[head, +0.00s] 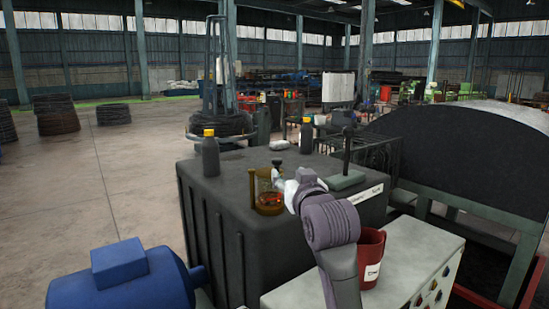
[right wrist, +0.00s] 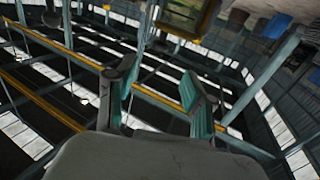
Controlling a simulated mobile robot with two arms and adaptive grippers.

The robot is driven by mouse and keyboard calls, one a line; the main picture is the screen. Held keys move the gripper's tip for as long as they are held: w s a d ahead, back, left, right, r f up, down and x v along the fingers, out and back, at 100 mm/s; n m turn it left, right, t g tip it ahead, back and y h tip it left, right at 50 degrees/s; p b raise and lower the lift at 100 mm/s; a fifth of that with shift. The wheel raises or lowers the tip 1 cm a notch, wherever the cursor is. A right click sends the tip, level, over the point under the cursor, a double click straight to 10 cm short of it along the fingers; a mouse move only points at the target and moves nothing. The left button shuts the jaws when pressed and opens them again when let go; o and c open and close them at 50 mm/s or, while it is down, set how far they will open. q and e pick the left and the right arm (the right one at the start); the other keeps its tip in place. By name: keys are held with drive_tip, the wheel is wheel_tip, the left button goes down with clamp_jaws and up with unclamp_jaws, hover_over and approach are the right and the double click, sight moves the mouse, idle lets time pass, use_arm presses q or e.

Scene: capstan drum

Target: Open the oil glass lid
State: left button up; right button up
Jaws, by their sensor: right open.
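The oil glass (head: 267,194), a small clear vessel with a brass-coloured frame and amber oil inside, stands on the dark machine housing (head: 225,225). A small dark knob (head: 277,162) shows at its top; whether the lid is shut is too small to tell. My right gripper (head: 279,183) is just right of the glass in the head view and partly covers its side. In the right wrist view its two fingers are apart and empty (right wrist: 160,75). A yellow-framed glassy thing, apparently the oil glass (right wrist: 187,16), shows beyond the fingertips at the top. My left gripper is not in view.
Dark bottles with yellow caps (head: 210,153) stand on the housing. A lever on a grey base (head: 346,180) rises right of my arm. A red cup (head: 371,258) stands on the white cabinet (head: 415,265). A blue motor (head: 125,278) is at the front left.

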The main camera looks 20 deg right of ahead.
sight(278, 162)
drive_tip(key=w+p, duration=0.1)
drive_tip(key=w, duration=0.1)
drive_tip(key=w+p, duration=0.1)
drive_tip(key=w, duration=0.2)
drive_tip(key=w+p, duration=0.1)
drive_tip(key=w, duration=0.2)
drive_tip(key=shift+w+d+r, duration=0.15)
drive_tip(key=shift+d+r, duration=0.05)
drive_tip(key=shift+r, duration=0.05)
drive_tip(key=w+p, duration=0.1)
drive_tip(key=w, duration=0.2)
drive_tip(key=shift+w+d, duration=0.1)
drive_tip(key=shift+w, duration=0.1)
drive_tip(key=shift+w+f, duration=0.1)
drive_tip(key=shift+f, duration=0.05)
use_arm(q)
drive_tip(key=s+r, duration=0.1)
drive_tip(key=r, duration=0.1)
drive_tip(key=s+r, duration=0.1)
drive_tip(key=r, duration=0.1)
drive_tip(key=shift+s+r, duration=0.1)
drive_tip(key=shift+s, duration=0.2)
use_arm(e)
clamp_jaws()
